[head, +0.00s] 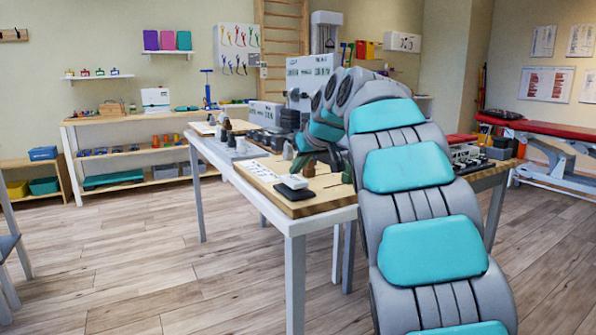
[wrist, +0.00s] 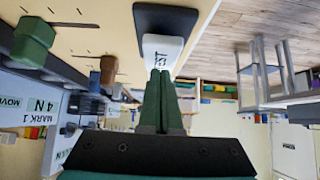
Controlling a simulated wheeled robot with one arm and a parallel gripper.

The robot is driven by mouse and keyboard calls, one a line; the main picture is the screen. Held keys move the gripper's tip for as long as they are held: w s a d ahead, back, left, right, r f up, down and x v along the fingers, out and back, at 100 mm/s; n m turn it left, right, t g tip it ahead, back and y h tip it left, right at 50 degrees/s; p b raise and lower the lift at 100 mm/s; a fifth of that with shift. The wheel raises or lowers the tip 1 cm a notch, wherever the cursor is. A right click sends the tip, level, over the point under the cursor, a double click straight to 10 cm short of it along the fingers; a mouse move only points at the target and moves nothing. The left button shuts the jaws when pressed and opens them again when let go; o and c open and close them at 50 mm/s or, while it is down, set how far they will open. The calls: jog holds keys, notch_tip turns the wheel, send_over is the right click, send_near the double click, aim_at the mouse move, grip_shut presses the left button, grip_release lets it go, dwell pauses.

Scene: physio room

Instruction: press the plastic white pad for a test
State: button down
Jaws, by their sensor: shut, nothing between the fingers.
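The white plastic pad (wrist: 163,53) is a small block with dark lettering, partly readable as "EST". It sits on a black base (wrist: 165,20) on the wooden board. In the head view the white pad (head: 293,182) and its black base (head: 290,192) are at the board's near corner. My gripper (wrist: 160,72) is shut and empty, its two dark green fingers side by side. The fingertips overlap the pad's edge in the wrist view and hide part of its lettering. I cannot tell whether they touch it.
The wooden board (head: 272,198) lies on a white table (head: 327,218). A green hexagonal piece (wrist: 33,40) and a brown piece (wrist: 108,68) stand beside the pad in the wrist view. A red-topped treatment table (head: 540,126) is at the right.

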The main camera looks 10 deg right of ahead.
jog(key=b+v, duration=0.1)
jog(key=v, duration=1)
jog(key=shift+w+r, duration=0.3)
jog(key=shift+r, duration=0.15)
jog(key=shift+a, duration=0.1)
jog(key=s+a+f+m+g+h, duration=0.1)
jog(key=s+f+g, duration=0.4)
jog(key=s+f, duration=1.4)
jog(key=s+a+f+m+g+h, duration=0.1)
jog(key=s+f+g, duration=0.4)
jog(key=s+f, duration=1.4)
jog(key=s+m, duration=0.1)
jog(key=s, duration=0.6)
jog(key=shift+s+a+f+m+h, duration=0.2)
jog(key=shift+a+m+h, duration=0.1)
jog(key=shift+h, duration=0.1)
